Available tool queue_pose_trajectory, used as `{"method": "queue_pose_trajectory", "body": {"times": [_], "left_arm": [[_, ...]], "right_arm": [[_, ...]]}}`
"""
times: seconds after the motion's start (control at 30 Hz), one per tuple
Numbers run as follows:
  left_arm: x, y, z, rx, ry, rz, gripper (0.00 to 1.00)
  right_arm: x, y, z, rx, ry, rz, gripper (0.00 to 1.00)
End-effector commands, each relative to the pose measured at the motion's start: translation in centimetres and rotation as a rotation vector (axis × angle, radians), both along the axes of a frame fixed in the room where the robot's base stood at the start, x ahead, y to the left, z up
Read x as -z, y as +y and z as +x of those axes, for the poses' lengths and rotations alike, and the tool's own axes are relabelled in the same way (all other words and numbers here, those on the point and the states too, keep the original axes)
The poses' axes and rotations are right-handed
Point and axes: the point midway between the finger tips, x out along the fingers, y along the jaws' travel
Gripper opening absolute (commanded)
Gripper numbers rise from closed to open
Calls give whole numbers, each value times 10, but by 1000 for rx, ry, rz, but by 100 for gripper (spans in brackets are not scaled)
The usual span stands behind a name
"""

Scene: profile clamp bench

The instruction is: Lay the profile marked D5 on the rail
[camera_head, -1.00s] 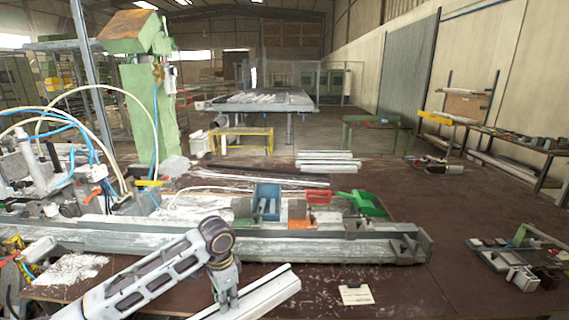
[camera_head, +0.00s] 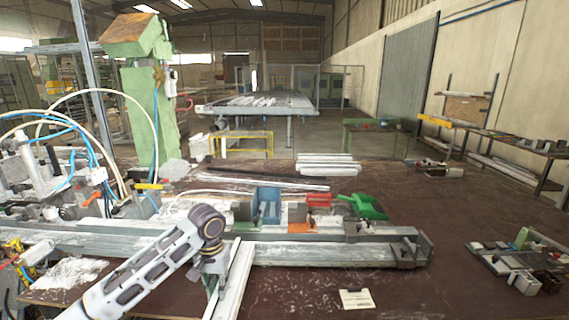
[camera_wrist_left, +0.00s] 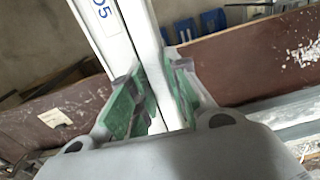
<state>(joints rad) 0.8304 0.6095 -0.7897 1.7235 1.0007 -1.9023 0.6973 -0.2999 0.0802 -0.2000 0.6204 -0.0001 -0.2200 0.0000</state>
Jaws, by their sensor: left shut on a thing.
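A white profile (camera_head: 238,275) is held by my left gripper (camera_head: 212,278), in front of the rail in the head view. In the left wrist view, the profile (camera_wrist_left: 110,30) carries a label reading D5 and passes between the green-padded fingers of the gripper (camera_wrist_left: 152,92), which are shut on it. The long grey rail (camera_head: 330,252) runs across the bench. The profile points away from me, across the line of the rail, and its far end overlaps the rail's front edge in the picture. I cannot tell whether they touch. My right gripper is not in view.
Blue (camera_head: 266,205), red (camera_head: 318,200) and green (camera_head: 371,207) things stand along the rail's back side. White profiles (camera_head: 328,164) lie farther back. A paper card (camera_head: 356,299) lies on the brown bench in front.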

Motion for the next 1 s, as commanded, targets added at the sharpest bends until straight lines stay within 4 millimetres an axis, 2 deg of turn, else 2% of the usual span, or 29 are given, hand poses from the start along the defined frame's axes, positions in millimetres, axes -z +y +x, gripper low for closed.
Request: {"method": "queue_pose_trajectory", "body": {"times": [0.47, 0.8, 1.0], "left_arm": [[48, 24, -29, -68, 3, 0, 0], [87, 29, -58, -80, 3, 0, 0], [97, 29, -66, -80, 0, 0, 0]], "right_arm": [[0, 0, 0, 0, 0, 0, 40], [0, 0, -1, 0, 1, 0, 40], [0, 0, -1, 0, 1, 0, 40]]}}
